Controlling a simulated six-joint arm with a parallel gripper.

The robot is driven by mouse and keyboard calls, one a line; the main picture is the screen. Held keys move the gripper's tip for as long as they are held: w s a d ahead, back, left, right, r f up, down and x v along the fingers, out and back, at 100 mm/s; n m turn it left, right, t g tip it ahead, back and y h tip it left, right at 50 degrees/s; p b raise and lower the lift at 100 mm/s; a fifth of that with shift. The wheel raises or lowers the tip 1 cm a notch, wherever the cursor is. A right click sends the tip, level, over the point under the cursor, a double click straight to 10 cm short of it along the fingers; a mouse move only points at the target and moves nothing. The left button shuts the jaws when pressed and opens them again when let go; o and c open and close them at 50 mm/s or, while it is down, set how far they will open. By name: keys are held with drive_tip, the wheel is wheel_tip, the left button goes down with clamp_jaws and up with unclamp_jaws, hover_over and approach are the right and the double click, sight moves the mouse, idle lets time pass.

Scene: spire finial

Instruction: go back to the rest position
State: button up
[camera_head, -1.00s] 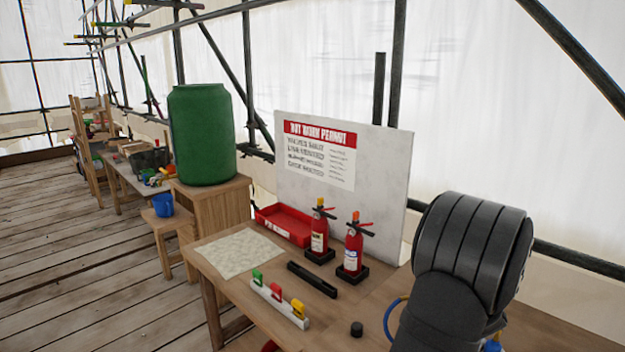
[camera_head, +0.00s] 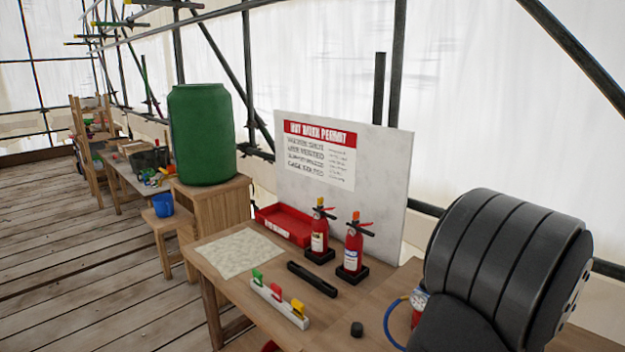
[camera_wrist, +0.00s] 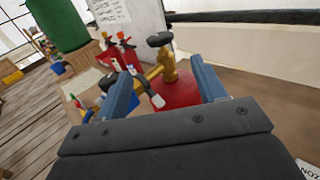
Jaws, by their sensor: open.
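My gripper (camera_wrist: 162,70) shows in the wrist view with its two blue fingers spread wide apart. Nothing is clamped between them. A red body with a brass valve and dark knob (camera_wrist: 168,66) appears between and beyond the fingers; I cannot tell its distance exactly. In the head view my dark arm fills the lower right, and the gripper itself is out of that view.
Two red extinguishers (camera_head: 352,249) stand upright in black bases on the wooden table (camera_head: 225,284). A red tray (camera_head: 283,226), white sheet (camera_head: 238,252), black bar (camera_head: 312,279), and white rack (camera_head: 279,304) with coloured clips lie nearby. A permit board (camera_head: 374,185) stands behind.

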drive_tip(key=w, duration=1.5)
drive_tip(key=shift+d, duration=0.1)
drive_tip(key=shift+s+n+y, duration=0.2)
drive_tip(key=shift+n+y, duration=0.4)
drive_tip(key=shift+y, duration=0.4)
drive_tip(key=n+g+y, duration=0.1)
drive_tip(key=y, duration=0.1)
drive_tip(key=n+y, duration=0.2)
drive_tip(key=y, duration=0.1)
drive_tip(key=n+g+y, duration=0.1)
drive_tip(key=n+y, duration=0.1)
drive_tip(key=shift+s+a+g+y, duration=0.1)
drive_tip(key=shift+a+g+y, duration=0.2)
drive_tip(key=shift+a, duration=0.1)
drive_tip(key=v, duration=1.3)
drive_tip(key=shift+s, duration=0.35)
